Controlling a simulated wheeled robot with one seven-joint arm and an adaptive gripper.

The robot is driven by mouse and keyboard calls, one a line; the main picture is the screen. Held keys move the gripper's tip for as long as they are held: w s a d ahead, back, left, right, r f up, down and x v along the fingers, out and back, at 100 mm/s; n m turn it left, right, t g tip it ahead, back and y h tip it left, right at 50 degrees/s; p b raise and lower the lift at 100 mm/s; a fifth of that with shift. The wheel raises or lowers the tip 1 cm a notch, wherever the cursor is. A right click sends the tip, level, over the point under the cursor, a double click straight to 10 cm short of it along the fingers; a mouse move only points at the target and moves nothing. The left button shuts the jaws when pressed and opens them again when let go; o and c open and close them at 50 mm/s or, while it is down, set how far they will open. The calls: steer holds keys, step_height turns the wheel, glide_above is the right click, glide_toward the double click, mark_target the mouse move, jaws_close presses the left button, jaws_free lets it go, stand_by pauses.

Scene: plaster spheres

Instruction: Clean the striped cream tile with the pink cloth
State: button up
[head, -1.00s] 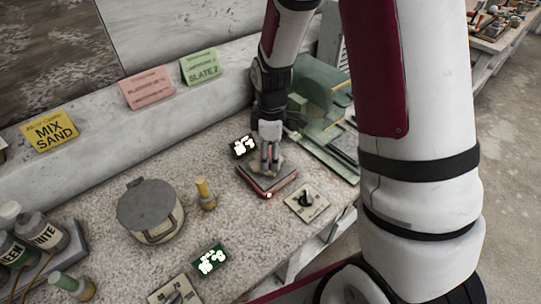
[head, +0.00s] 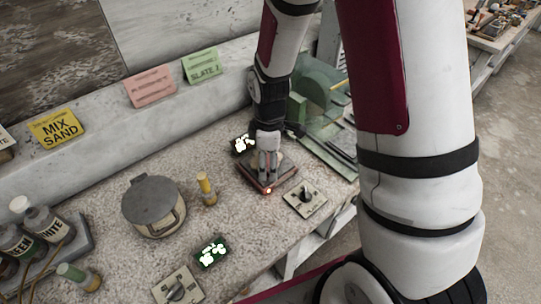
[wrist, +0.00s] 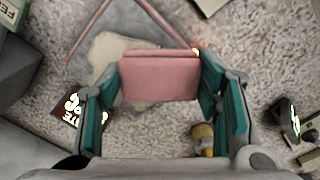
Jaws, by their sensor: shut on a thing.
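My gripper (head: 268,170) reaches down over a dark square plate with a reddish rim (head: 252,184) on the speckled bench. In the wrist view my gripper (wrist: 160,100) has its teal fingers on both sides of the folded pink cloth (wrist: 160,78), shut on it. Beneath and beyond the cloth lies an irregular cream piece (wrist: 110,50) on the grey plate, which seems to be the cream tile. The cloth covers part of it, and I make out no stripes. Whether cloth and tile touch is unclear.
A small orange light (head: 268,190) glows at the plate's corner. A switch plate (head: 305,198) lies to its right, a green machine (head: 320,110) behind. A yellow-capped bottle (head: 206,188) and a lidded pot (head: 153,205) stand left.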

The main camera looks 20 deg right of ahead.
steer(key=shift+s, duration=0.2)
steer(key=shift+w+d+f+b, duration=0.15)
steer(key=shift+w+d+b, duration=0.2)
steer(key=shift+w, duration=0.55)
steer(key=shift+w+d, duration=0.3)
steer(key=shift+w, duration=0.25)
steer(key=shift+w+d, duration=0.25)
steer(key=shift+w, duration=0.25)
steer(key=shift+s+a+r+p, duration=0.25)
steer(key=shift+s+r+p, duration=0.1)
steer(key=shift+s+r, duration=0.15)
steer(key=shift+s+a+r+p, duration=0.3)
steer(key=shift+s+r, duration=0.1)
steer(key=shift+s, duration=0.15)
steer(key=shift+w, duration=0.1)
